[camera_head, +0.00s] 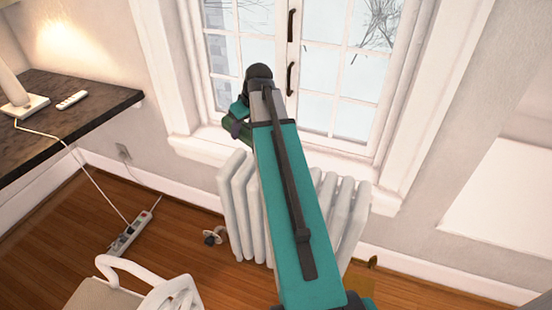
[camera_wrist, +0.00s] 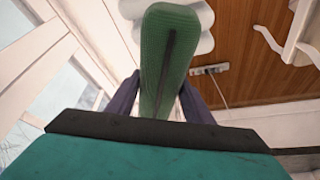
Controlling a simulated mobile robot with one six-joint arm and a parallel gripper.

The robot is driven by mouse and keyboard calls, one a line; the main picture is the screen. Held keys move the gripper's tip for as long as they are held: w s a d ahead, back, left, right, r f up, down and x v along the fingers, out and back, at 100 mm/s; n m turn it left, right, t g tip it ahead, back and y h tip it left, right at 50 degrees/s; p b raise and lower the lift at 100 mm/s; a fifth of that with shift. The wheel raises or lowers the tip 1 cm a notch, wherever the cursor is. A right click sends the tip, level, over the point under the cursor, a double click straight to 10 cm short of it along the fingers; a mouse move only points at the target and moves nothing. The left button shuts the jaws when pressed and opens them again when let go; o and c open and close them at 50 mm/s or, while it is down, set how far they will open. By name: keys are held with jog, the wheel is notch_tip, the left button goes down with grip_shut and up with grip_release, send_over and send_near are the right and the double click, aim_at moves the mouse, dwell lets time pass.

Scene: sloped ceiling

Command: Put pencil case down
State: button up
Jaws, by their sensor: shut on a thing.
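A green pencil case (camera_wrist: 165,65) with a dark zip line is between the two fingers of my gripper (camera_wrist: 160,105) in the wrist view. The gripper is shut on it. In the head view, the pencil case (camera_head: 238,130) shows only as a small dark green part beside my gripper (camera_head: 238,118), near the window sill. The rest of it is hidden behind my arm. It is held up in the air, apart from any surface that I can make out.
A white radiator (camera_head: 237,205) stands below the window (camera_head: 335,70). A dark desk (camera_head: 90,112) at the left holds a lamp base (camera_head: 25,105) and a white remote-like object (camera_head: 72,99), with free room at its right end. A white chair (camera_head: 150,285) and power strip (camera_head: 130,232) are below.

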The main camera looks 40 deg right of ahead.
jog(key=s+d+f+b, duration=0.1)
jog(key=s+d+f, duration=0.2)
jog(key=d, duration=0.4)
jog(key=s+d+f+b, duration=0.1)
jog(key=s+d+f, duration=0.2)
jog(key=d, duration=0.5)
jog(key=b, duration=0.1)
send_over(317, 159)
jog(key=s+a, duration=0.3)
jog(key=a, duration=0.1)
jog(key=f, duration=0.4)
jog(key=shift+d+f, duration=0.1)
jog(key=shift+d, duration=0.15)
jog(key=shift+f, duration=0.1)
jog(key=shift+f, duration=3.05)
jog(key=shift+f, duration=1.85)
jog(key=shift+f, duration=0.15)
